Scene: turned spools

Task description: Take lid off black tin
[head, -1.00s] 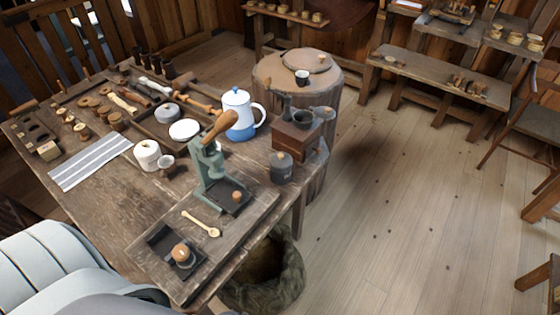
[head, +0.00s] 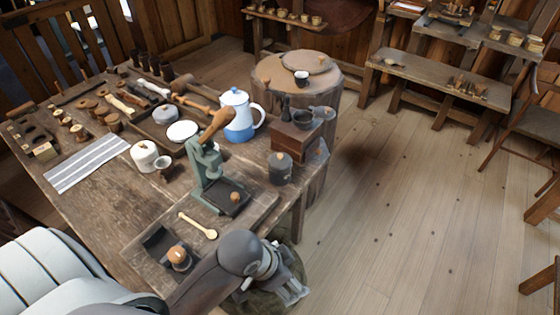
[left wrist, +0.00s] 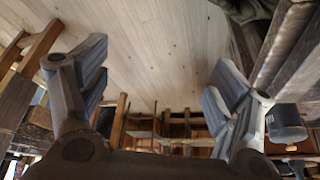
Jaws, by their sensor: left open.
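The black tin (head: 281,172) stands upright near the right edge of the table, in front of the wooden grinder box. Its dark lid (head: 281,158) with a small light knob sits on top. A dark cylinder that looks like the tin (left wrist: 286,122) shows upside down at the right of the left wrist view. My left gripper (head: 290,292) is open and empty, low in front of the table's right edge, apart from the tin. Its spread fingers (left wrist: 158,82) have only floor and far furniture between them. My right gripper is out of view.
A green lever press (head: 208,170) stands left of the tin, with a wooden spoon (head: 198,226) in front. The brown grinder box (head: 296,141) is close behind the tin. A blue and white pot (head: 238,118) stands further back. Open floor (head: 400,220) lies to the right.

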